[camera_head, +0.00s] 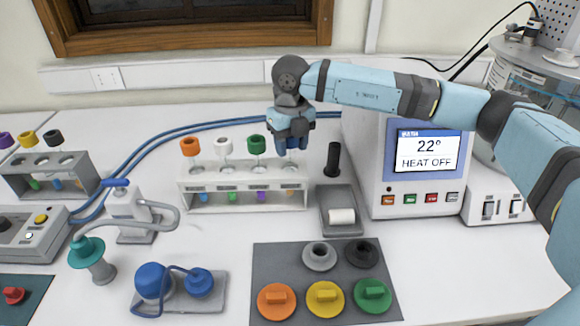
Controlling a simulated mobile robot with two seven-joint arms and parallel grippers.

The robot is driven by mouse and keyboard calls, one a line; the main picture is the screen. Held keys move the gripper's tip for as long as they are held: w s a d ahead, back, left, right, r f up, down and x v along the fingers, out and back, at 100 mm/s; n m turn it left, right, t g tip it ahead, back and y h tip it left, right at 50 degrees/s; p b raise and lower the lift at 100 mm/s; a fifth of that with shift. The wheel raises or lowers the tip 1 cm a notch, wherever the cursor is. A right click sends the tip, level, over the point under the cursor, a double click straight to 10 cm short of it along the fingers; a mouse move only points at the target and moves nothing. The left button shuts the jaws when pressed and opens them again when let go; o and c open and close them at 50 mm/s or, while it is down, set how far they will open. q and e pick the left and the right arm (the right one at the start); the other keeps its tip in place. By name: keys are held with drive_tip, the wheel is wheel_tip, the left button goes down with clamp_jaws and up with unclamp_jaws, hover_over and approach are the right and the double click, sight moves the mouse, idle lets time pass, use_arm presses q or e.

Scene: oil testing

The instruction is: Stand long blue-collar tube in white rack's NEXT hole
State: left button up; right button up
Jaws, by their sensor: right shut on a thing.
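The white rack (245,202) stands in the middle of the table. Tubes with an orange collar (190,147), a white collar (223,146) and a green collar (257,145) stand upright in it, from left to right. My right gripper (291,138) points down over the rack's right end and is shut on the blue-collar tube (292,153). The fingers hide much of its collar. The tube looks about upright, right of the green-collar tube; I cannot tell how deep its lower end sits in the rack. My left gripper is not in view.
A black upright stick (332,160) and a grey tray with a white roll (342,216) stand just right of the rack. A heater with a screen (428,150) is further right. A grey rack (50,175) stands left. A mat with coloured knobs (325,298) lies in front.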

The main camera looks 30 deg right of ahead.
drive_tip(key=shift+f+b, duration=0.6)
drive_tip(key=shift+f, duration=0.2)
drive_tip(key=o, duration=1.2)
drive_tip(key=shift+o, duration=0.2)
wheel_tip(320, 180, up, 14)
drive_tip(key=shift+r, duration=0.1)
